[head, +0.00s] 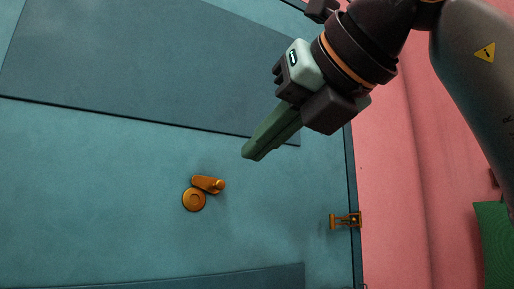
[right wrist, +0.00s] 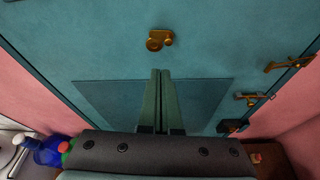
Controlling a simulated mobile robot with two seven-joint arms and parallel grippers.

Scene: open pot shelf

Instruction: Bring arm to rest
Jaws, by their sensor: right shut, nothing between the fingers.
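My right gripper (head: 250,152) hangs in the upper middle of the head view, its green fingers shut together and empty. Its shut fingers also show in the right wrist view (right wrist: 160,75), pointing toward a teal door (head: 110,180). The fingers appear apart from the door, though the gap is hard to judge. A brass handle (head: 207,184) with a round plate (head: 194,200) sits on the door, below and left of the fingertips in the head view. My left gripper is not in view.
A pink wall (head: 400,200) borders the door on the right. Brass hardware (head: 345,221) sits at the door's edge. Something green (head: 495,245) stands at the right edge. In the right wrist view, a blue bottle (right wrist: 48,152) stands at lower left. Space before the handle looks clear.

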